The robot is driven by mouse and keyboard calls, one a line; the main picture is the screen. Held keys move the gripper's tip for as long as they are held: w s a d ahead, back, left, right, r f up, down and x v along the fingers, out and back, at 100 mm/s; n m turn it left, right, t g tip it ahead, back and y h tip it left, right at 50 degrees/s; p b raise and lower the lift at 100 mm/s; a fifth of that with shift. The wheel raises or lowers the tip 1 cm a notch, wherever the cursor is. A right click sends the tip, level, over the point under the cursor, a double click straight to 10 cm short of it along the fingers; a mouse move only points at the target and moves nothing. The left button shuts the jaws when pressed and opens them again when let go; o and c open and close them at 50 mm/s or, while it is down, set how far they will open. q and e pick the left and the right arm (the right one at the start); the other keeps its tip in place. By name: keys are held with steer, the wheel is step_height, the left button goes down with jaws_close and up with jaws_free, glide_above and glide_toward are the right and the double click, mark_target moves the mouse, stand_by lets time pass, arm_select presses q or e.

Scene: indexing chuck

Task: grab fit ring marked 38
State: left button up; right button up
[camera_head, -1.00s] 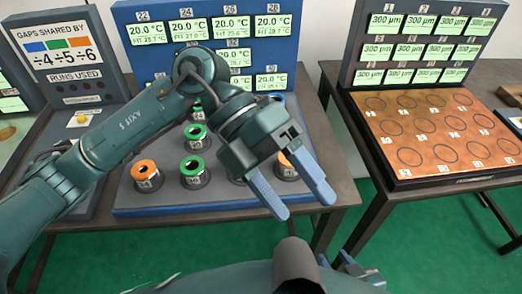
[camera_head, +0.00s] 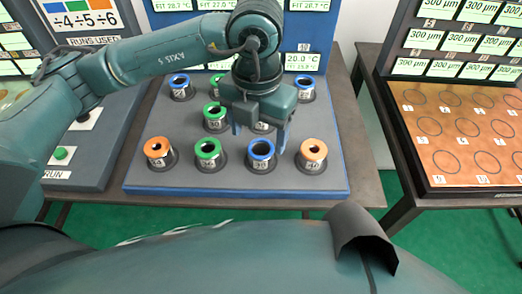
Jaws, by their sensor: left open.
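The fit rings sit on posts on a grey board (camera_head: 235,180) with a blue edge. The front row runs orange, green, blue (camera_head: 262,148), orange. The tag on the front blue ring is small and seems to read 38. My left gripper (camera_head: 260,133) is open and points down, just above and behind that blue ring. Its two blue fingers are apart with nothing seen between them. They partly hide a ring behind them. My right gripper is out of view.
An orange ring (camera_head: 312,149) stands right of the blue one and a green ring (camera_head: 208,147) left of it, both close. A green ring (camera_head: 215,109) stands behind. A blue display panel (camera_head: 319,40) rises behind the board. A copper-coloured plate (camera_head: 450,178) is at right.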

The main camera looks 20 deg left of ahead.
mark_target(261, 147)
arm_select(q)
steer(key=shift+d+f+p, duration=0.15)
steer(key=shift+f+p, duration=0.1)
steer(key=shift+f, duration=1.1)
steer(key=shift+d+f+p, duration=0.1)
steer(key=shift+f+p, duration=0.15)
steer(key=shift+f, duration=1.1)
steer(key=shift+c, duration=0.5)
steer(key=shift+r, duration=0.1)
steer(key=c, duration=1.2)
